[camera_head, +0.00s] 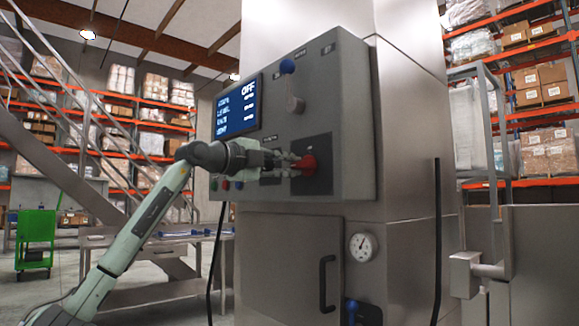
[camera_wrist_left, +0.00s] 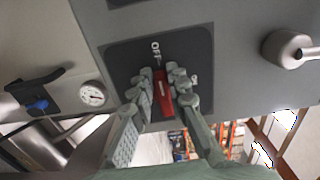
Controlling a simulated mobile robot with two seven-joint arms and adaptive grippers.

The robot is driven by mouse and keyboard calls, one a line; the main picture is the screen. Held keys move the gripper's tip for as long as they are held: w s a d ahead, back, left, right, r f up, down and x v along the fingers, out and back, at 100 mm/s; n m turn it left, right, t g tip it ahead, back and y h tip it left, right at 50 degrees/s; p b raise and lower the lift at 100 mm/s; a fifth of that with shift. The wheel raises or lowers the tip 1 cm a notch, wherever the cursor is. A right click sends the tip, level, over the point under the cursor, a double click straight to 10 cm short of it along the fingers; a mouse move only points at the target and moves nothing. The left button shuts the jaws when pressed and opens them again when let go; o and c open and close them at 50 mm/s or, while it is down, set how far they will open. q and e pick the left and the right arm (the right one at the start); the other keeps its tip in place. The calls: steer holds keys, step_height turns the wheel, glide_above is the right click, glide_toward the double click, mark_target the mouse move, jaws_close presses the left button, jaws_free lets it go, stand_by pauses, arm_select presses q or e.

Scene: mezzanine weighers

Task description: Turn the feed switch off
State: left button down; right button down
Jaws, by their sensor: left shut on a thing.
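The feed switch is a red rotary knob (camera_head: 306,164) on a dark plate (camera_head: 318,182) at the lower right of the grey control panel (camera_head: 345,120). In the left wrist view the red knob (camera_wrist_left: 162,84) sits between my fingers, with the label OFF just above it and another label, partly hidden, to its right. My left gripper (camera_head: 290,163) is shut on the knob; it also shows in the left wrist view (camera_wrist_left: 164,90). The screen (camera_head: 238,106) on the panel reads OFF at its top. My right gripper is not in view.
Small buttons (camera_head: 225,185) lie left of my gripper. Below are a cabinet door with a black handle (camera_head: 327,284) and a gauge (camera_head: 362,246). A stair rail (camera_head: 80,95) stands left.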

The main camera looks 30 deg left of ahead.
arm_select(q)
steer(key=c, duration=1.5)
jaws_free()
steer(key=v, duration=1.2)
